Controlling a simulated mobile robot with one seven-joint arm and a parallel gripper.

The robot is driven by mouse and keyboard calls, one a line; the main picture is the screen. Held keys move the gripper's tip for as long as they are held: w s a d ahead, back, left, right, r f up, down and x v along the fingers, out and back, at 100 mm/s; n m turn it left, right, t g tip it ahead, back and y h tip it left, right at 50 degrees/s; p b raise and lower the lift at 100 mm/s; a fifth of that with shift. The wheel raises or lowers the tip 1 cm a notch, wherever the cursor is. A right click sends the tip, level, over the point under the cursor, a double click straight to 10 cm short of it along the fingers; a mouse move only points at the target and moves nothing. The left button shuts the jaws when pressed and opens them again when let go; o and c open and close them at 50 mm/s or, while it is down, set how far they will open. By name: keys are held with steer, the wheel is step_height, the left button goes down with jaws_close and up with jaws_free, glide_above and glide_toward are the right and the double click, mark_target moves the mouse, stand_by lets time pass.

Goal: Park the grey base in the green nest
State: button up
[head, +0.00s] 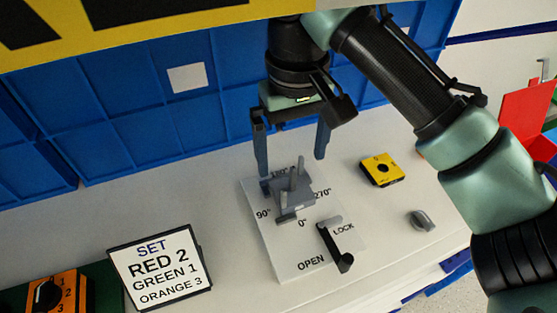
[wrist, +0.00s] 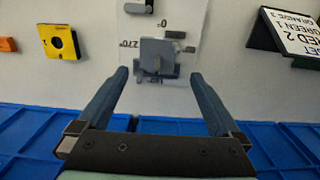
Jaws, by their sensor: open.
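The grey base (head: 288,196) sits on a white plate (head: 285,258) marked with angles, with upright grey posts on it. It also shows in the wrist view (wrist: 158,50), just ahead of the fingertips. My gripper (head: 291,165) is open and empty above and behind the base, with its fingers spread wide. In the wrist view my gripper (wrist: 160,74) has one finger on each side of the base's near part, apart from it. A black lever (head: 333,247) stands on the plate between LOCK and OPEN. I cannot make out a green nest for certain.
A yellow block with a hole (head: 382,171) and a grey knob (head: 422,219) lie to the right. A sign (head: 160,266) reads RED 2, GREEN 1, ORANGE 3. An orange dial (head: 52,295) is at lower left. Blue bins (head: 130,110) line the back; a red bin (head: 525,110) is at right.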

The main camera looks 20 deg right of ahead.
mark_target(292, 189)
steer(key=shift+w+f, duration=0.15)
step_height(292, 189, down, 2)
steer(key=shift+f, duration=0.25)
steer(key=shift+d+f, duration=0.2)
steer(key=shift+f, duration=2.05)
steer(key=c, duration=1.3)
steer(key=shift+r, duration=0.1)
